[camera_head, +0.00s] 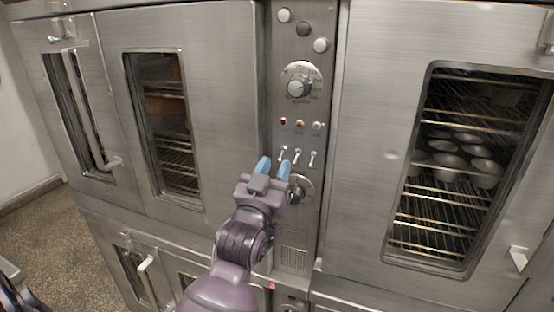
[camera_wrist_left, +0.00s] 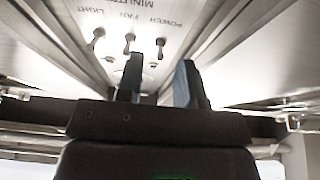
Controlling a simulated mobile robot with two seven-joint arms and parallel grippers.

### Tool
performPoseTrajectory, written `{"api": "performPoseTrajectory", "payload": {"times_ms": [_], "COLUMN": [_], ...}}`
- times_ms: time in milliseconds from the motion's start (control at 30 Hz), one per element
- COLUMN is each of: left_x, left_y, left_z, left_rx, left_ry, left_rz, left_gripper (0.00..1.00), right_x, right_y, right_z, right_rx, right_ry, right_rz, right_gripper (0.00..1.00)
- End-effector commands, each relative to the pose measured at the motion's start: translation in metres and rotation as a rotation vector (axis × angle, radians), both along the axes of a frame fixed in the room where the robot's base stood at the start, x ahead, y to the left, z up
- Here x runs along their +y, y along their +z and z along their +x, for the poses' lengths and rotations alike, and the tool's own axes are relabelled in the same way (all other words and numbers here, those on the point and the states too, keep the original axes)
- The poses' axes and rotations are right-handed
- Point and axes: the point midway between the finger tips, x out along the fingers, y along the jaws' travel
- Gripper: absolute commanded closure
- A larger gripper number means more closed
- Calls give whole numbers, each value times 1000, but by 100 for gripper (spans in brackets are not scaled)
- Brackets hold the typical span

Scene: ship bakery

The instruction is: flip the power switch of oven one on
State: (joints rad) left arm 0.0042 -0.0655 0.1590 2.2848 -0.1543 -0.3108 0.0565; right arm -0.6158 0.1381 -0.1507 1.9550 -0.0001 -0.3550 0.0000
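The oven control panel (camera_head: 292,222) is a narrow metal strip between two oven doors. Three small toggle switches sit in a row on it. The power switch (camera_head: 282,152) is the leftmost in the head view. In the wrist view the labels appear upside down, and the power switch (camera_wrist_left: 160,45) is the rightmost. I cannot tell whether its lever is on or off. My left gripper (camera_head: 274,168) has blue fingertips set apart with nothing between them. It is just below the switch, and in the wrist view the switch lines up with the finger gap. My right gripper is out of view.
A large timer knob (camera_head: 298,86) and small indicator lights (camera_head: 300,124) are above the switches. A lower round dial (camera_head: 300,188) is close to my fingers. The right oven door (camera_head: 365,170) and left oven door (camera_head: 225,90) are closed. Muffin tins (camera_head: 448,160) sit inside the right oven.

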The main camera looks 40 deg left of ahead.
Motion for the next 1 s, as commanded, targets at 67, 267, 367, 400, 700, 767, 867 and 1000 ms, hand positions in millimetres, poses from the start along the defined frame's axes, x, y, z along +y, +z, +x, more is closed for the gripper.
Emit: {"api": "performPoseTrajectory", "payload": {"times_ms": [67, 267, 367, 400, 700, 767, 867, 1000], "left_x": [1, 3, 3, 3, 3, 3, 3, 3], "left_y": [4, 6, 6, 6, 6, 6, 6, 7], "left_z": [7, 14, 15, 14, 14, 14, 14, 14], "left_rx": [0, 0, 0, 0, 0, 0, 0, 5], "left_ry": [-1, 0, 0, 0, 0, 0, 0, 0], "left_rz": [0, -1, -1, -1, -1, -1, -1, -2], "left_gripper": [66, 66, 66, 66, 95, 100, 100, 100], "right_x": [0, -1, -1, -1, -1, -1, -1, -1], "right_y": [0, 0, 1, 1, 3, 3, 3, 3], "right_z": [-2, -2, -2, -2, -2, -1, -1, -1], "right_rx": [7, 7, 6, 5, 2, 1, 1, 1], "right_ry": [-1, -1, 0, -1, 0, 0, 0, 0], "right_rz": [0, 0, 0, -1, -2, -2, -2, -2], "right_gripper": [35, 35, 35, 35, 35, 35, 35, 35]}}
